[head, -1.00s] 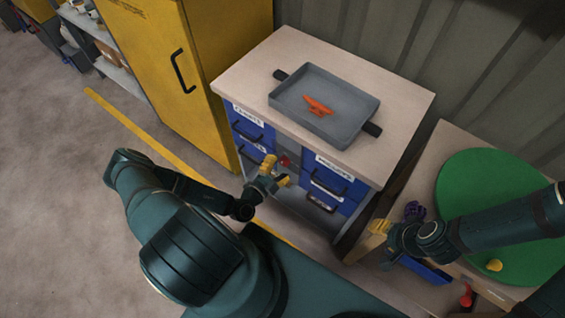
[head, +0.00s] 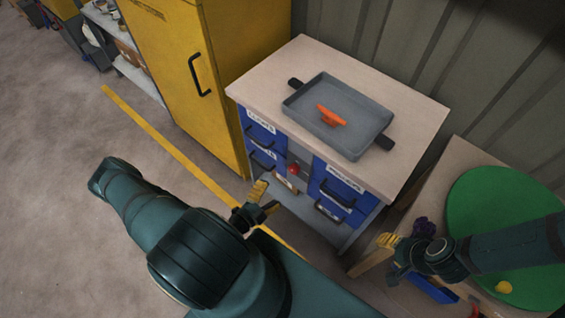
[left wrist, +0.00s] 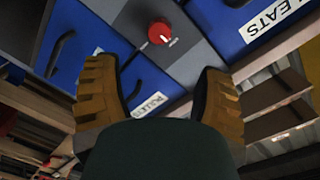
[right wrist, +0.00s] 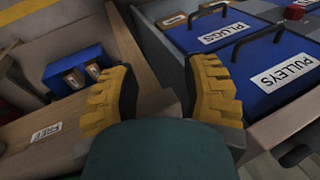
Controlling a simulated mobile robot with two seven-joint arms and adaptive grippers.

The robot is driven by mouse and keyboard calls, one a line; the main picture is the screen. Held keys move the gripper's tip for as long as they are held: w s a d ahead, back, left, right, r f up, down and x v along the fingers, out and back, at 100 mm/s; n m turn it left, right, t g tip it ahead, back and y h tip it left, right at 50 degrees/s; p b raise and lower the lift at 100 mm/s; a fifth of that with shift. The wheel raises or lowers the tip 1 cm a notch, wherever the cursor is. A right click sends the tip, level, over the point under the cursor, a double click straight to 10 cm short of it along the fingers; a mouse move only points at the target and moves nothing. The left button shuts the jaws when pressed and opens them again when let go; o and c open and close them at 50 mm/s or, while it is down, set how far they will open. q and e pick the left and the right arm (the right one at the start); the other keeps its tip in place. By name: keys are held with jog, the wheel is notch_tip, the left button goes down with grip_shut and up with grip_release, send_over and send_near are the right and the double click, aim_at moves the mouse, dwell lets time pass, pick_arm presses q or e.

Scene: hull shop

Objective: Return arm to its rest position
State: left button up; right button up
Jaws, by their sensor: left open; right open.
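My left gripper (head: 262,203) is open and empty in front of the blue-drawer cabinet, below its worktop. In the left wrist view its fingers (left wrist: 158,100) are spread, with a red knob (left wrist: 159,32) and labelled blue drawers beyond them. My left arm is bent, its elbow out at the left. My right gripper (head: 389,257) is open and empty, between the cabinet and the table with the green disc. In the right wrist view its fingers (right wrist: 162,95) are apart, with drawers marked PLUGS and PULLEYS (right wrist: 275,78) behind.
The cabinet's worktop (head: 265,80) bears a grey tray (head: 365,140) holding an orange piece (head: 330,116). A green disc (head: 500,210) lies on the right table, partly under my right arm. A yellow cabinet (head: 180,70) stands at the left. Open floor (head: 60,130) lies further left.

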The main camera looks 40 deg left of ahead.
pick_arm(q)
jog(key=d+r+m+g+h, duration=0.3)
jog(key=d+m+h, duration=0.5)
jog(key=d+m, duration=0.1)
jog(key=s+d+r+m+g+h, duration=0.1)
jog(key=s+d+m+g, duration=0.3)
jog(key=m+g, duration=0.8)
jog(key=s+d+r+m+g, duration=0.1)
jog(key=s+d+m+g, duration=0.35)
jog(key=m, duration=1.25)
jog(key=w+r+m+t+y, duration=0.2)
jog(key=w+m, duration=0.3)
jog(key=m, duration=0.5)
jog(key=w+r+m+t+y, duration=0.2)
jog(key=w+r+m+y, duration=0.1)
jog(key=m, duration=0.7)
jog(key=w+y, duration=0.1)
jog(key=w, duration=0.1)
jog(key=shift+w+d+y, duration=0.3)
jog(key=shift+w+d, duration=0.1)
